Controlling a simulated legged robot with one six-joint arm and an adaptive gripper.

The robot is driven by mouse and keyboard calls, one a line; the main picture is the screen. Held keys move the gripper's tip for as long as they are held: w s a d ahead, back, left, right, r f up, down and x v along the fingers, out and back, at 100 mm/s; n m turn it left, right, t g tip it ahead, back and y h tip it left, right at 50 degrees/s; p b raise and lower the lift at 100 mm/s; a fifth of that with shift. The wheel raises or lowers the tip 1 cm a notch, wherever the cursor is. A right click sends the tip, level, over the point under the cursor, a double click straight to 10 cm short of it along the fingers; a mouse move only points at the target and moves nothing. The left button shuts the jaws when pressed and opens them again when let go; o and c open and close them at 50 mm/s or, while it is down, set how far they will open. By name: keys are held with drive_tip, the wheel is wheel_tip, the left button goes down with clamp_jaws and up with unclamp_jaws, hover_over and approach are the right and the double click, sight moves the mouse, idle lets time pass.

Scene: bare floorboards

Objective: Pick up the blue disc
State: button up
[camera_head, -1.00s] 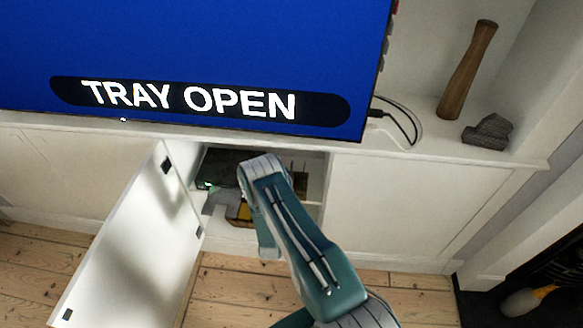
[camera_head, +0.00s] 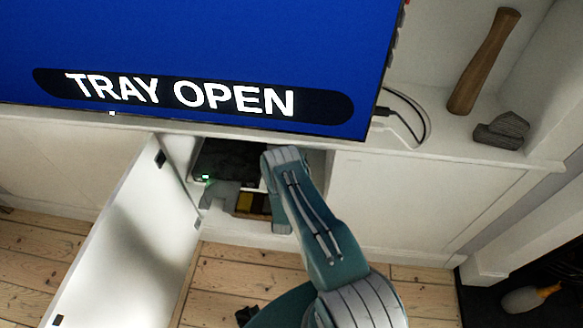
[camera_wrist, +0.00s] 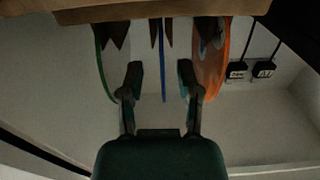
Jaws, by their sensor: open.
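The blue disc (camera_wrist: 163,60) shows edge-on as a thin upright line in the wrist view. A green-edged disc (camera_wrist: 104,65) is to its left and an orange disc (camera_wrist: 213,65) to its right. Dark pointed holders flank the discs below a wooden board. My gripper (camera_wrist: 159,74) is open and empty, with one finger on each side of the blue disc in the picture; neither finger visibly touches it. How deep the disc sits between the fingers I cannot tell. In the head view my arm reaches into the open cabinet and hides the gripper and the discs.
The cabinet door (camera_head: 130,235) stands open at the left. A dark device with a green light (camera_head: 205,178) and a grey tray (camera_head: 222,196) is inside the cabinet. A screen (camera_head: 200,50) reads "TRAY OPEN". Two plugs (camera_wrist: 250,71) hang beside the discs.

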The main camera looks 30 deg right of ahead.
drive_tip(key=x, duration=0.3)
drive_tip(key=shift+d, duration=0.1)
drive_tip(key=shift+w, duration=0.45)
drive_tip(key=shift+d, duration=0.1)
clamp_jaws()
